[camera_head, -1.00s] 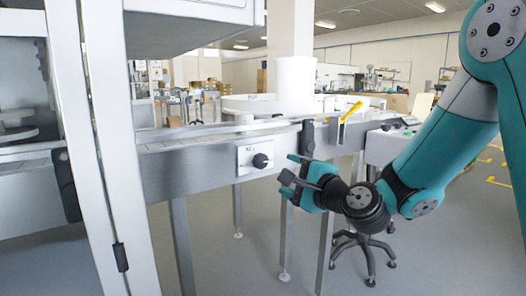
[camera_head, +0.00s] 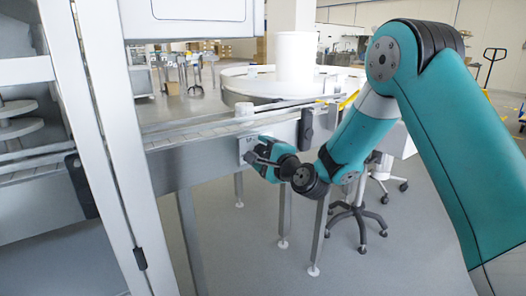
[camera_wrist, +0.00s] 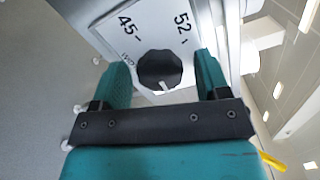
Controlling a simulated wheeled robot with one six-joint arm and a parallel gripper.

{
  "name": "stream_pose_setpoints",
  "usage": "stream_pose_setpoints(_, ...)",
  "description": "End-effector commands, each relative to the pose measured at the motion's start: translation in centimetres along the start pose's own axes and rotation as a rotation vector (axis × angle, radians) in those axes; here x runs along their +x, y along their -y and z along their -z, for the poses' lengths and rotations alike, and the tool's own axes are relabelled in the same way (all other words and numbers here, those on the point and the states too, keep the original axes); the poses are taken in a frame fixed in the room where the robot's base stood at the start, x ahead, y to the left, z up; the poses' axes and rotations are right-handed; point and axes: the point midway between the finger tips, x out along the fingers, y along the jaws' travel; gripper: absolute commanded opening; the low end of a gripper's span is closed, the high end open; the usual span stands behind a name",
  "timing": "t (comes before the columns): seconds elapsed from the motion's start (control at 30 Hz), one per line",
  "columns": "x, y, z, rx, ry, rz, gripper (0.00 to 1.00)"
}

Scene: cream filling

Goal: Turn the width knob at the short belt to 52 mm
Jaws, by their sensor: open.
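The black width knob (camera_wrist: 160,70) sits on a white dial plate (camera_wrist: 150,28) printed with 45 at upper left and 52 at upper right in the wrist view. A short white mark shows on the knob's lower part in that view, away from both numbers. My gripper (camera_wrist: 162,62) is open, with one teal finger on each side of the knob. Gaps seem to show beside it; contact cannot be told. In the head view my gripper (camera_head: 256,158) is in front of the plate (camera_head: 246,145) and hides the knob.
The short belt (camera_head: 210,130) runs above the plate along a metal frame. A white machine frame post (camera_head: 105,150) stands at the left. A round table (camera_head: 240,85) with a white drum is behind the belt. A stool (camera_head: 358,215) stands on the floor to the right.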

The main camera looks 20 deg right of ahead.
Motion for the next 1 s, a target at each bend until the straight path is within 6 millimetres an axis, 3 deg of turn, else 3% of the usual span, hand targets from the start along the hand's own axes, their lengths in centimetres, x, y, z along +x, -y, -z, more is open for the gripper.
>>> stream_pose_setpoints(0.03, -0.01, -0.01, 0.0, 0.0, 0.0, 0.0, 0.69)
stream_pose_setpoints(0.23, -0.03, 0.0, 0.0, 0.0, 0.0, -0.001, 0.23)
stream_pose_setpoints(0.27, -0.03, 0.0, 0.0, 0.0, 0.0, -0.001, 0.2)
stream_pose_setpoints(0.67, -0.05, -0.16, 0.05, -0.073, 0.0, -0.002, 0.2)
stream_pose_setpoints(1.0, -0.06, -0.29, 0.07, -0.337, 0.0, 0.0, 0.2)
